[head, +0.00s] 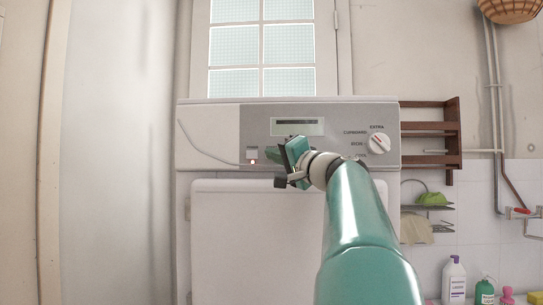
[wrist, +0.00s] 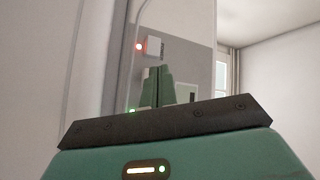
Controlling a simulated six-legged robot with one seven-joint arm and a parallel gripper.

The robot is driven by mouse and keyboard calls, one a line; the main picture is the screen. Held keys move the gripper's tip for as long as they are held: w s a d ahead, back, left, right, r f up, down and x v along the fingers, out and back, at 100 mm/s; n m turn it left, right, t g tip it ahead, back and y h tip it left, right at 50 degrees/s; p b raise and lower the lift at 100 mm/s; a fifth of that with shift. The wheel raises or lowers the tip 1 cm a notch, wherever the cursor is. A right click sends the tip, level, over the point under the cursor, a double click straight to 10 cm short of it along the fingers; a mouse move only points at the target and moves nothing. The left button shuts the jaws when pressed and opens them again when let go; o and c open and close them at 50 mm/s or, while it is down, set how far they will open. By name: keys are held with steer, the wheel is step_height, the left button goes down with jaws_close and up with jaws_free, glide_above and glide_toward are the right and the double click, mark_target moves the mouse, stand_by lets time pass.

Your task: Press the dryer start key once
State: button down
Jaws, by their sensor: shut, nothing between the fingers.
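The white dryer (head: 220,135) faces me with a grey control panel along its top. A small pale square key (head: 252,149) sits on the panel's left part, with a red light (head: 253,162) just below it. In the wrist view the key (wrist: 154,47) stands out from the panel with the lit red light (wrist: 139,46) beside it. My gripper (head: 269,155) is just right of the key in the head view. In the wrist view my gripper's green fingers (wrist: 157,70) are shut and empty, their tips pointing just below the key. I cannot tell whether they touch the panel.
A display (head: 297,126) and a round dial (head: 378,143) are on the same panel, right of the key. A wooden rack (head: 452,130) and pipes are on the right wall. Bottles (head: 453,280) stand at the lower right. The space left of the dryer is clear.

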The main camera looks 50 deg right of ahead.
steer(key=shift+w+d, duration=0.1)
stand_by(0.7)
steer(key=shift+w+d, duration=0.15)
steer(key=shift+d, duration=0.05)
steer(key=shift+w+d, duration=0.25)
steer(key=shift+d, duration=0.05)
stand_by(0.9)
steer(key=shift+s+a, duration=0.5)
steer(key=shift+a, duration=0.1)
steer(key=shift+a, duration=0.1)
steer(key=s+a, duration=0.1)
steer(key=a, duration=0.1)
steer(key=s+a, duration=0.1)
steer(key=s, duration=0.1)
steer(key=shift+a, duration=0.35)
stand_by(0.8)
